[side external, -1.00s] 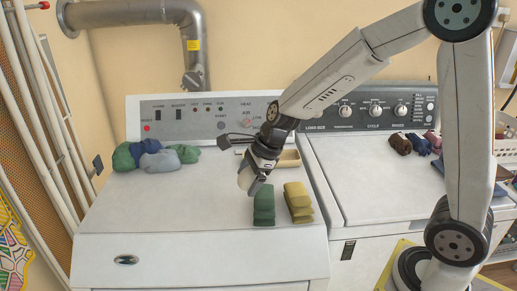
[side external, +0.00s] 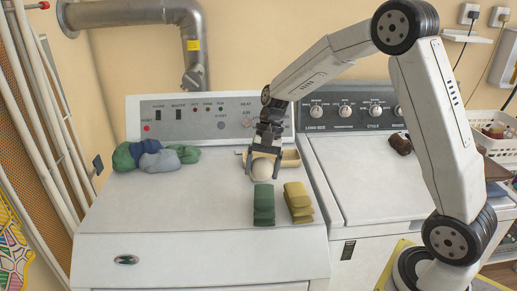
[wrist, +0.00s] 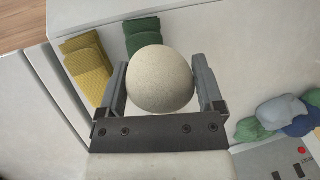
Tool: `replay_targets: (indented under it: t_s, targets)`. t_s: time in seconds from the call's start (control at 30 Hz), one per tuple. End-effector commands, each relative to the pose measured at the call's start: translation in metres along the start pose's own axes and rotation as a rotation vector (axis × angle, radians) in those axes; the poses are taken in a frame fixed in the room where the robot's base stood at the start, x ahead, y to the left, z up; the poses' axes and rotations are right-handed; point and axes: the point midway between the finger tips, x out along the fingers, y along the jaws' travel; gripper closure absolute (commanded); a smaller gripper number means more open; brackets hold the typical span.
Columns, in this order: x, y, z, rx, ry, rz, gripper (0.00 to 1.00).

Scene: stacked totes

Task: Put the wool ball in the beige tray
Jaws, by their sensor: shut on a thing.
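The wool ball (side external: 263,167) is round and off-white. My gripper (side external: 264,173) points down and is shut on it, with one finger on each side. The wrist view shows the ball (wrist: 160,80) between the two fingers. The beige tray (side external: 291,158) lies on the left machine's top near its control panel. In the side view the ball and gripper overlap the tray's left and front part and hide some of it. I cannot tell how far the ball is above the surface. I cannot make out the tray in the wrist view.
Folded green cloth (side external: 264,204) and folded yellow cloth (side external: 298,201) stand just in front of the ball. A pile of green and blue cloths (side external: 155,156) lies at the left back. The control panel (side external: 205,117) rises behind the tray. The machine top's front left is clear.

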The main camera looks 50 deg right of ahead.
Motion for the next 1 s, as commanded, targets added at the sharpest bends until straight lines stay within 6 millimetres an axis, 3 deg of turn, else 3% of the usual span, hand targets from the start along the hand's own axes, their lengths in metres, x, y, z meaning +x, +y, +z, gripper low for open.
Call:
replay_targets:
  t_s: [1.0]
  targets:
    - [-0.032,0.048,-0.052,-1.329,-0.284,0.552,0.80]
